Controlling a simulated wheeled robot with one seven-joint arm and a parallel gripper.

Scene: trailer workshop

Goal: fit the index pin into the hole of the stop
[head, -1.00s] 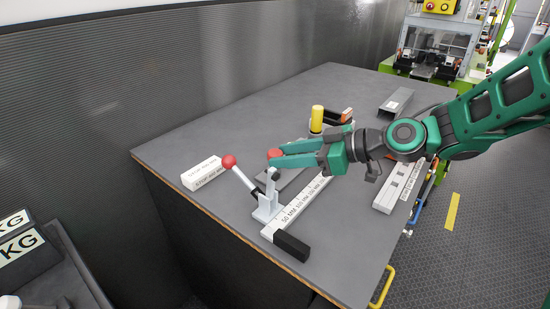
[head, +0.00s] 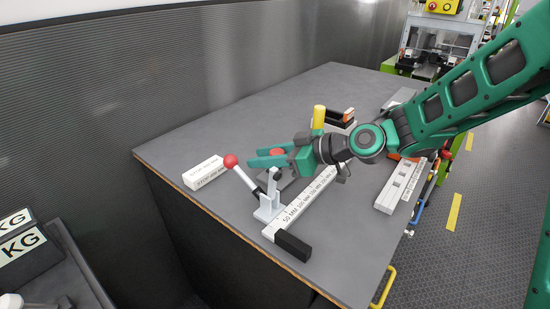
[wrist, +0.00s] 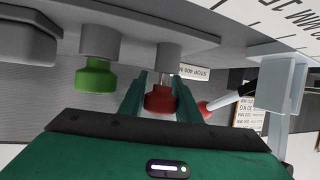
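My gripper (head: 262,158) is level above the bench, its green fingers pointing left and spread apart. In the wrist view the fingers (wrist: 160,92) stand on either side of a red knob (wrist: 160,100) on a grey collar; I cannot tell whether they touch it. The red knob (head: 277,152) shows partly between the fingers in the head view. I cannot tell for sure that it is the index pin. A green knob (wrist: 95,77) on a similar collar is to its left. A white block (head: 203,171) lettered with STOP lies at the left. No hole is visible.
A white millimetre rail (head: 305,201) runs beneath my gripper, with a black end block (head: 292,245). A lever with a red ball (head: 231,160) stands close left of the fingers. A yellow-capped post (head: 319,115) stands behind. The bench's (head: 180,150) left side is mostly clear.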

